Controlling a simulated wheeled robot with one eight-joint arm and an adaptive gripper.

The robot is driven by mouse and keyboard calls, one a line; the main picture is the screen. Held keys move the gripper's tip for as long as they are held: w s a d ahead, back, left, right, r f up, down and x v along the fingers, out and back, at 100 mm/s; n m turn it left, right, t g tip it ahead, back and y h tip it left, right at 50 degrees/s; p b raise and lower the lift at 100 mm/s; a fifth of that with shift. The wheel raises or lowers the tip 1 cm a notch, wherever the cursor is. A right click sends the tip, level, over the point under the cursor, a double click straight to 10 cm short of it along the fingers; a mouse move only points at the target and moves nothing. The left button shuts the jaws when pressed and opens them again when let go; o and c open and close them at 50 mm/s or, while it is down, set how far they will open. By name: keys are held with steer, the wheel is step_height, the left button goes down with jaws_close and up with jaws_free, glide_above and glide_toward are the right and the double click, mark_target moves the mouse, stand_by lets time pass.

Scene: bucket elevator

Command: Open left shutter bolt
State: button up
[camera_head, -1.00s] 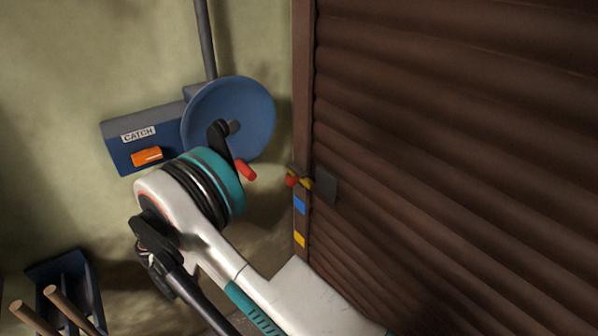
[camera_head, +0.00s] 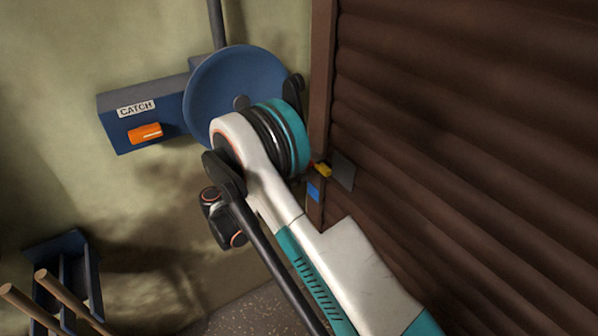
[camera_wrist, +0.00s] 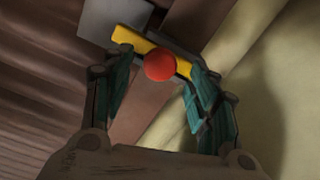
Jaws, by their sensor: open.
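The left shutter bolt shows in the wrist view as a yellow bar (camera_wrist: 130,42) with a round red knob (camera_wrist: 160,67), beside a grey plate (camera_wrist: 113,22). In the head view the yellow bar (camera_head: 322,171) peeks out past my arm at the shutter's left edge, by the grey plate (camera_head: 343,172). My gripper (camera_wrist: 160,76) is open, with one teal-lined finger on either side of the knob. Whether a finger touches the bolt I cannot tell. In the head view my arm hides the gripper and most of the bolt.
The brown ribbed shutter (camera_head: 470,130) fills the right. A blue disc (camera_head: 232,75) and a blue box (camera_head: 115,135) marked CATCH, with an orange tab (camera_head: 145,133), are on the wall. A blue holder (camera_head: 88,275) with wooden handles stands at lower left.

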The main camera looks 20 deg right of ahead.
steer(key=shift+x, duration=1.4)
jaws_close()
steer(key=w, duration=0.2)
steer(key=w+a, duration=0.1)
steer(key=w, duration=0.1)
steer(key=shift+w+a+b, duration=0.25)
steer(key=shift+b, duration=0.15)
jaws_free()
steer(key=shift+a, duration=0.1)
